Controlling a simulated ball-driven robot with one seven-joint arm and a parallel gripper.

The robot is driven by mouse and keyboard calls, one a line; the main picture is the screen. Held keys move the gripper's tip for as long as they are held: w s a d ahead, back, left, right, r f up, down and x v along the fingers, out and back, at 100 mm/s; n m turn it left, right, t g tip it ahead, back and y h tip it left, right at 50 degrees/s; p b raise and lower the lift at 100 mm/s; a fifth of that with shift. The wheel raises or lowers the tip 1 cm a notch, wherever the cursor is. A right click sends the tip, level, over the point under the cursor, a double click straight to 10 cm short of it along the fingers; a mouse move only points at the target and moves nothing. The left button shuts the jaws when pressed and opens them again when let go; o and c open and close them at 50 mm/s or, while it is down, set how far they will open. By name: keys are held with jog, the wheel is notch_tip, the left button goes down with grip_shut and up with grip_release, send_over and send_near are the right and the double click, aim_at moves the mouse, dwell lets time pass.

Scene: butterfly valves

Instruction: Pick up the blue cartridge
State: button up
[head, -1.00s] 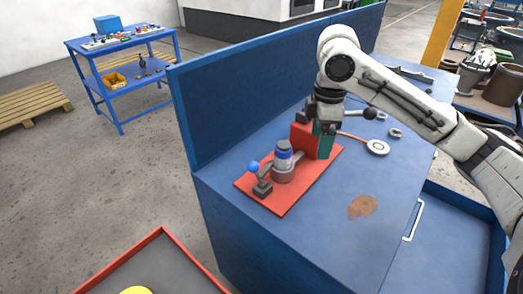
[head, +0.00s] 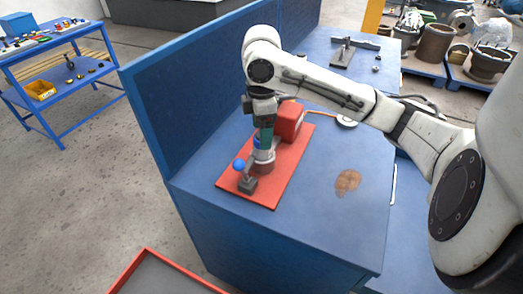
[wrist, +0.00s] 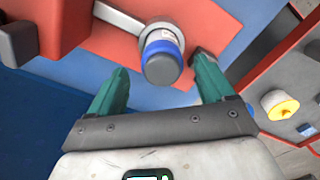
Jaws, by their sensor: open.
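The blue cartridge (wrist: 160,44) has a blue band, a white label and a dark grey cap. In the head view the cartridge (head: 257,142) stands upright in a grey round holder (head: 264,166) on a red plate (head: 291,163), partly hidden behind my gripper. My gripper (head: 265,138) points down over it. In the wrist view the teal fingers of my gripper (wrist: 164,74) are spread apart, one on each side of the cartridge's cap. They do not visibly touch it.
A lever with a blue ball (head: 239,164) stands close to the holder's front left. A red block (head: 290,117) stands behind it. A tall blue panel (head: 205,95) borders the bench on the left. The bench's right side is mostly clear, with a brown stain (head: 347,181).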

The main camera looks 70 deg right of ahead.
jog(key=shift+s+a+f+p, duration=0.1)
jog(key=shift+f+p, duration=0.2)
jog(key=shift+f, duration=2.4)
jog(key=shift+c, duration=0.3)
jog(key=c, duration=1.2)
